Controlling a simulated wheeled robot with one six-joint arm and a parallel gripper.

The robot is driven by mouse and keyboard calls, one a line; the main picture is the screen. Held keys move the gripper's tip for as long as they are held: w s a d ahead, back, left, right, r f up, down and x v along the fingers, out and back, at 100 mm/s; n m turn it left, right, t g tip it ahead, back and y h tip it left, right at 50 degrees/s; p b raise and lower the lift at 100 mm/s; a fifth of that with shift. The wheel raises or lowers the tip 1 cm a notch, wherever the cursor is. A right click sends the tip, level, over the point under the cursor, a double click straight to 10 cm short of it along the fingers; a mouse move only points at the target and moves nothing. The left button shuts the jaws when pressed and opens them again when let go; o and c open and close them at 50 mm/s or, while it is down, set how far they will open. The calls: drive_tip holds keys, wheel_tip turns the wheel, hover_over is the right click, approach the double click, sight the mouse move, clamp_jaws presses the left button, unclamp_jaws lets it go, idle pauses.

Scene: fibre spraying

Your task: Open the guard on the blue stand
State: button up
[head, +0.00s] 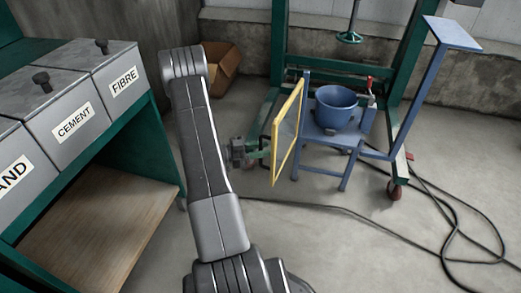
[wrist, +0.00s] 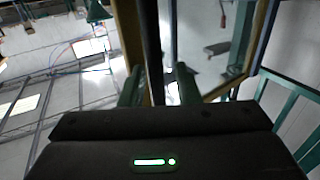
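The guard (head: 275,155) is a yellow upright frame on the left side of the blue stand (head: 330,154). It stands edge-on towards me, beside a blue bucket (head: 336,108) on the stand. My gripper (head: 264,151) is at the guard's near left upright, at about mid-height. A gap shows on the right side, so the fingers look open around the upright. Contact cannot be told.
A green frame (head: 278,40) with a red-wheeled foot stands behind the stand. Black cables (head: 440,215) lie on the floor at right. Bins marked CEMENT (head: 74,123) and FIBRE (head: 124,80) stand at left. A cardboard box (head: 222,68) is behind my arm.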

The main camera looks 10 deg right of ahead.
drive_tip(key=a+p, duration=0.2)
drive_tip(key=a, duration=1.2)
drive_tip(key=shift+w+p, duration=0.2)
drive_tip(key=shift+p, duration=0.1)
drive_tip(key=shift+d, duration=0.1)
drive_tip(key=d+b, duration=0.1)
drive_tip(key=d, duration=0.8)
drive_tip(key=d+b, duration=0.1)
drive_tip(key=d, duration=0.4)
drive_tip(key=shift+s+b, duration=0.3)
drive_tip(key=shift+s, duration=0.05)
drive_tip(key=shift+a, duration=0.1)
